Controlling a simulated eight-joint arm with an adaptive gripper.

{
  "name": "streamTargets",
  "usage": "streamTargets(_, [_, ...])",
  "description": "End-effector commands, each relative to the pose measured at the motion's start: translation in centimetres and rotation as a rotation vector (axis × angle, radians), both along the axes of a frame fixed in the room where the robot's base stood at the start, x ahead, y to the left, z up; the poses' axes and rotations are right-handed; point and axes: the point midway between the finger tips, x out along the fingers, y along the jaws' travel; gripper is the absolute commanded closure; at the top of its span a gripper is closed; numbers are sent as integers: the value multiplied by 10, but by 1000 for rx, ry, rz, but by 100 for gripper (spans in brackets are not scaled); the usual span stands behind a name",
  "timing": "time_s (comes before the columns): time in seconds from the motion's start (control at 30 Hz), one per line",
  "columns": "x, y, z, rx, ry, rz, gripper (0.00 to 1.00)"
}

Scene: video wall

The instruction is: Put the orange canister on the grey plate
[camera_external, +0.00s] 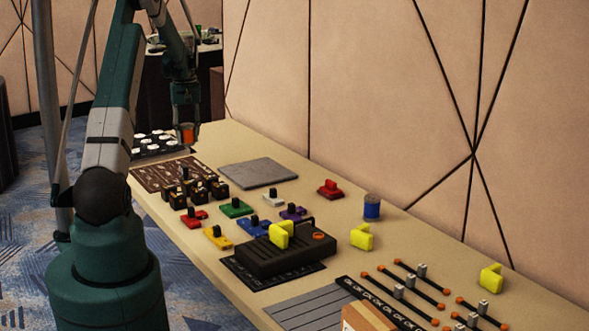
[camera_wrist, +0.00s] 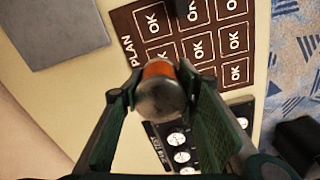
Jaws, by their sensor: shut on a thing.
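The orange canister (camera_external: 187,133) is between the fingers of my gripper (camera_external: 186,124) at the far end of the table. In the wrist view the canister (camera_wrist: 160,92) shows a grey metallic end and an orange side, and my gripper (camera_wrist: 158,100) is shut on it. The grey plate (camera_external: 257,172) lies flat on the table, to the right of and nearer than the gripper in the external view. In the wrist view the plate (camera_wrist: 62,28) is at the upper left, apart from the canister. Nothing visible lies on the plate.
A brown board marked OK (camera_wrist: 197,48) lies beside the plate. A black panel with white discs (camera_external: 158,143) is near the gripper. Colored switches, a black device (camera_external: 285,256), a blue spool (camera_external: 372,207) and yellow blocks stand nearer. A wall runs along the table's right side.

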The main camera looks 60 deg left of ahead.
Motion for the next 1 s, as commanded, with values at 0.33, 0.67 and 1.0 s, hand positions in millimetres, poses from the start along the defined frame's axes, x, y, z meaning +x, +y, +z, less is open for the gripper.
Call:
streamTargets(0.33, [99,-75,4,0,0,65,83])
streamTargets(0.67, [172,-144,8,0,0,127,83])
streamTargets(1.0, [198,-173,10,0,0,154,83])
